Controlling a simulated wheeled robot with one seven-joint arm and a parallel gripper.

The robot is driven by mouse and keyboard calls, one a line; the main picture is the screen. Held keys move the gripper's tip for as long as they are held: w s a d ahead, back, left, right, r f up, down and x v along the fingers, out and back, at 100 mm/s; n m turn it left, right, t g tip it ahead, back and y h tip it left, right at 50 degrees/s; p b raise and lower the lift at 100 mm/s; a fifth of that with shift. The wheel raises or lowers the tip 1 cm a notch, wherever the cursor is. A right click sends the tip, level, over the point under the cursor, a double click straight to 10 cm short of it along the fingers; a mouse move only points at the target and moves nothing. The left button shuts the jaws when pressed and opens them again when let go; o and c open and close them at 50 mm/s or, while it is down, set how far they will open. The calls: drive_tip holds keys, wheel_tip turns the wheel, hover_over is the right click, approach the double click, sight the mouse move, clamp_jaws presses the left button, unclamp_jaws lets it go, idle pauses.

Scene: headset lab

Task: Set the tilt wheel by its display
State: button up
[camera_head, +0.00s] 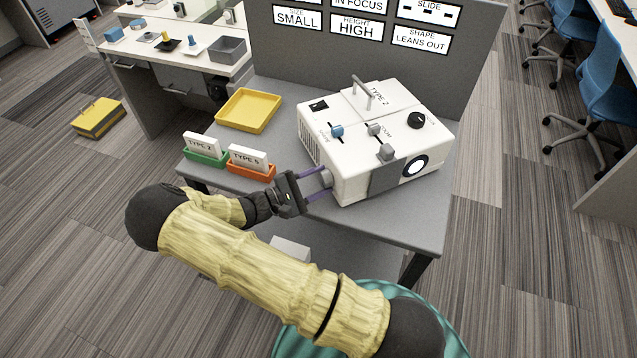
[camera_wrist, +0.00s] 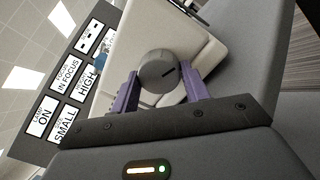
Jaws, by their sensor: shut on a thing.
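A white projector (camera_head: 345,130) marked TYPE 2 stands on the grey table, with sliders, a black knob (camera_head: 416,120) and a lens on it. The tilt wheel is a round grey wheel (camera_wrist: 158,72) with a dark mark, on the projector's side. My gripper (camera_head: 318,184) reaches it from the left, its purple fingers on either side of the wheel; it also shows in the wrist view (camera_wrist: 160,95). The gripper is shut on the wheel. The display panel (camera_head: 375,50) behind reads SIZE SMALL, HEIGHT HIGH (camera_head: 357,28) and SHAPE LEANS OUT (camera_head: 421,39).
A yellow tray (camera_head: 224,111) lies at the table's back left. A green holder (camera_head: 204,157) and an orange holder (camera_head: 250,170) with type cards stand at the front left, near my gripper. The table's right front (camera_head: 400,230) is clear.

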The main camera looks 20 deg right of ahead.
idle(0.3)
drive_tip(key=o, duration=1)
drive_tip(key=shift+a, duration=0.1)
drive_tip(key=s+a+b, duration=0.1)
drive_tip(key=a, duration=0.4)
drive_tip(key=s+a+b, duration=0.1)
drive_tip(key=a, duration=0.5)
drive_tip(key=s+a+f+b, duration=0.1)
drive_tip(key=a, duration=0.5)
drive_tip(key=shift+b, duration=0.4)
